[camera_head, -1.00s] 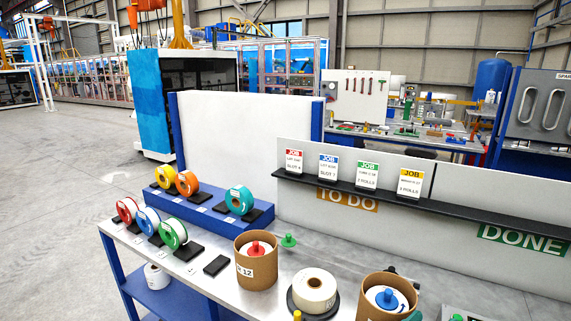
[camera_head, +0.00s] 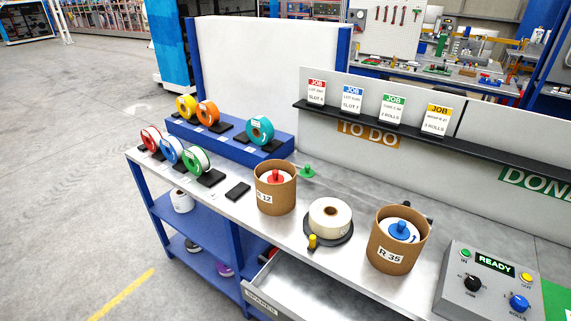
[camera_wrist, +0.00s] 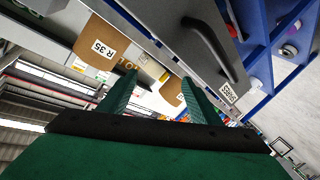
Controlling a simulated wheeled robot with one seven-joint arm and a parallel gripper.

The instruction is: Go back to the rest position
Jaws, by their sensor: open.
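My gripper (camera_wrist: 158,80) shows in the wrist view as two green fingers spread apart, with nothing held between them. Beyond the fingers are a cardboard tub marked R 35 (camera_wrist: 103,48) and the grey drawer front with its dark bar handle (camera_wrist: 208,45). The handle lies beyond the right finger, and I see no contact with it. My gripper is not seen in the head view. There the workbench (camera_head: 222,205) carries spools and tubs, and the grey drawer (camera_head: 318,292) under its top looks pulled out.
Tubs with a red knob (camera_head: 275,195) and a blue knob (camera_head: 395,250) stand either side of a white roll (camera_head: 330,218). A control box (camera_head: 490,285) reads READY. Several job cards stand on the TO DO shelf (camera_head: 375,119). Open floor (camera_head: 70,170) lies left.

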